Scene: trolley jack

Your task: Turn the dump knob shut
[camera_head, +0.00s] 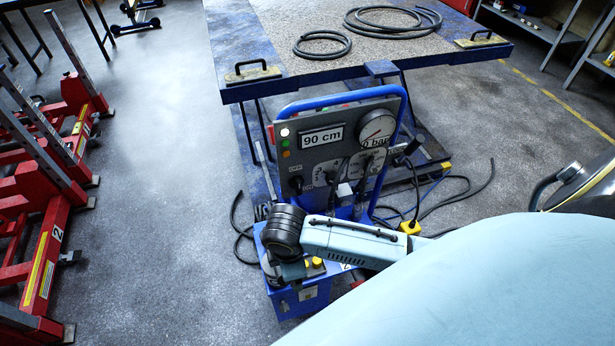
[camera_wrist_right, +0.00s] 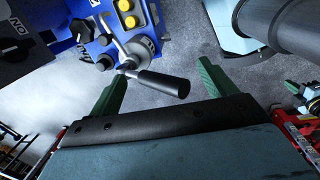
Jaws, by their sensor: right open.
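A grey control panel (camera_head: 337,137) with a "90 cm" display, a gauge (camera_head: 377,128) and several black knobs stands on the blue unit. I cannot tell which control is the dump knob; the labels are too small. In the right wrist view a black handle (camera_wrist_right: 163,83) on a metal crank projects from the blue unit (camera_wrist_right: 103,42), beside yellow buttons (camera_wrist_right: 127,18). My right gripper (camera_wrist_right: 160,72) is open, its green fingers on either side of the black handle. In the head view my right arm hides part of the unit. My left gripper is not in view.
A blue lift table (camera_head: 300,72) with coiled black hoses (camera_head: 393,20) stands behind the panel. Cables (camera_head: 458,196) lie on the floor right of the unit. Red steel frames (camera_head: 52,200) stand at the left. The floor between is clear.

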